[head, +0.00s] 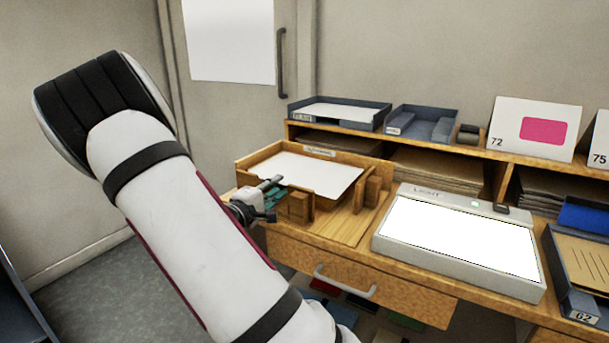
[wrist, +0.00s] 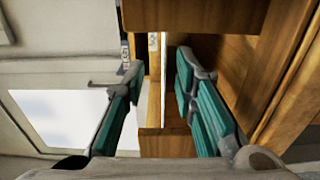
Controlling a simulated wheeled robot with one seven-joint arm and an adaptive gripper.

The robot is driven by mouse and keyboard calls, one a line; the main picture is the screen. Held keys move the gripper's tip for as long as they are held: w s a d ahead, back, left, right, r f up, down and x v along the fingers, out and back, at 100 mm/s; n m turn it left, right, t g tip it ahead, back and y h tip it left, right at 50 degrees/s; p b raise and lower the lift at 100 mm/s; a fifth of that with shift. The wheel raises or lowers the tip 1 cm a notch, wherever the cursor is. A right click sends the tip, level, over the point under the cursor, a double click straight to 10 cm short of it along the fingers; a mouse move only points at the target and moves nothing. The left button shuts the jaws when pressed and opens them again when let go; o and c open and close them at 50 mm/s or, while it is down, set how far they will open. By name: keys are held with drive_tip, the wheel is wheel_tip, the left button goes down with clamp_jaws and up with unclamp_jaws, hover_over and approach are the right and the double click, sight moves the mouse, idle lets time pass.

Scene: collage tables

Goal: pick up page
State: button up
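A white page (head: 312,172) lies flat in a wooden tray (head: 258,154) in the head view, its front edge reaching toward the tray's front opening. In the wrist view the page is seen edge-on as a thin white strip (wrist: 163,85). My gripper (head: 272,186) is at the front left of the tray, its teal-padded fingers pointing toward it. In the wrist view my gripper (wrist: 158,66) is open, with one finger on each side of the page's edge and a gap visible at both sides. Part of the fingers is hard to make out in the head view.
Wooden blocks (head: 299,206) stand at the tray's front. A lit light box (head: 412,191) is to the right. Grey paper trays (head: 340,113) sit on the shelf behind. A drawer with a metal handle (head: 345,283) is below the tabletop. A door (head: 296,30) stands behind.

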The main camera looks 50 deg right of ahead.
sight(290, 181)
drive_tip(key=d, duration=0.1)
drive_tip(key=d+b, duration=0.1)
drive_tip(key=d, duration=0.2)
drive_tip(key=shift+s+d+f, duration=0.15)
drive_tip(key=shift+d+f, duration=0.15)
drive_tip(key=shift+d, duration=0.55)
clamp_jaws()
